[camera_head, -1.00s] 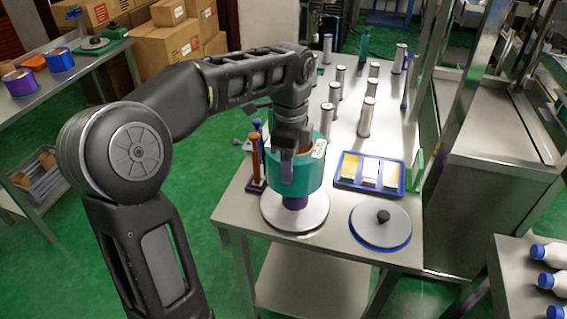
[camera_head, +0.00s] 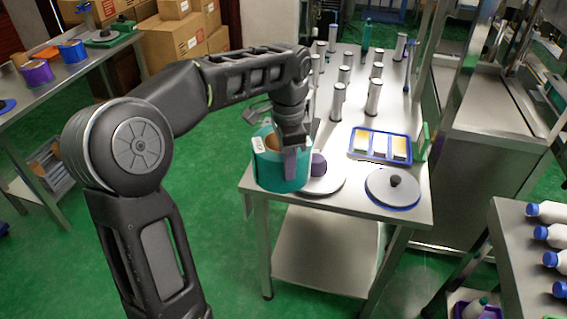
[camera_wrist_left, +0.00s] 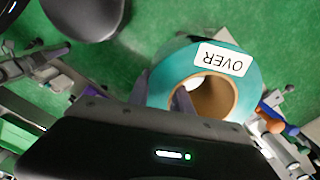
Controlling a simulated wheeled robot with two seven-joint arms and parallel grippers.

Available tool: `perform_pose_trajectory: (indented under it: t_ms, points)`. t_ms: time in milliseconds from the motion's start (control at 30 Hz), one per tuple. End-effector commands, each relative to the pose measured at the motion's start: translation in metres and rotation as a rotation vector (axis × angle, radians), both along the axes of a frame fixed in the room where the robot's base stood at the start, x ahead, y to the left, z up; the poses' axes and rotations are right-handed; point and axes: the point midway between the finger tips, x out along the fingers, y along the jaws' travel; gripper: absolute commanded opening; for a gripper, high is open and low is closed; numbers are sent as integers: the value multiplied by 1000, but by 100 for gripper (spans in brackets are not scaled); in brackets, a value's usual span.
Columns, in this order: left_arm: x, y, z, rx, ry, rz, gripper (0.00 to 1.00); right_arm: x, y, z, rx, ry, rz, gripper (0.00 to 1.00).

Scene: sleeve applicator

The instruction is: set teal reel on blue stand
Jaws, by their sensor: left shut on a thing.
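The teal reel (camera_head: 281,170) is a thick ring with a brown core and a white label reading "OVER", upside down in the left wrist view (camera_wrist_left: 248,88). My left gripper (camera_head: 288,158) is shut on its wall, one finger inside the core and one outside. The reel hangs at the table's front left corner, left of a grey disc with a purple post (camera_head: 319,166), and partly covers that disc. A blue-rimmed grey disc with a black knob (camera_head: 393,188), apparently the blue stand, is at the table's front right. My right gripper is out of view.
Behind the stands on the steel table (camera_head: 345,212) are a blue tray (camera_head: 380,145) and several upright metal cylinders (camera_head: 374,97). A side table at left holds a purple reel (camera_head: 37,73) and a blue reel (camera_head: 73,51).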

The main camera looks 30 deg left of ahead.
Motion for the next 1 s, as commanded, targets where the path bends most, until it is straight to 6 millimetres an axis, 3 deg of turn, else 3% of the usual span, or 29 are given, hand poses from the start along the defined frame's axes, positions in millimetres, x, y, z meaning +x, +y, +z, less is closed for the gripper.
perform_pose_trajectory:
  t_ms: [267,500,733,1000]
  points:
    - [21,-22,-14,-1,-3,397,0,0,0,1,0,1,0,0]
    - [45,-74,-40,-2,-1,699,0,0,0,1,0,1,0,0]
    - [54,-125,-56,0,-3,734,0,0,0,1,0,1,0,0]
    - [55,-137,-59,1,-4,720,0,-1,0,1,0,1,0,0]
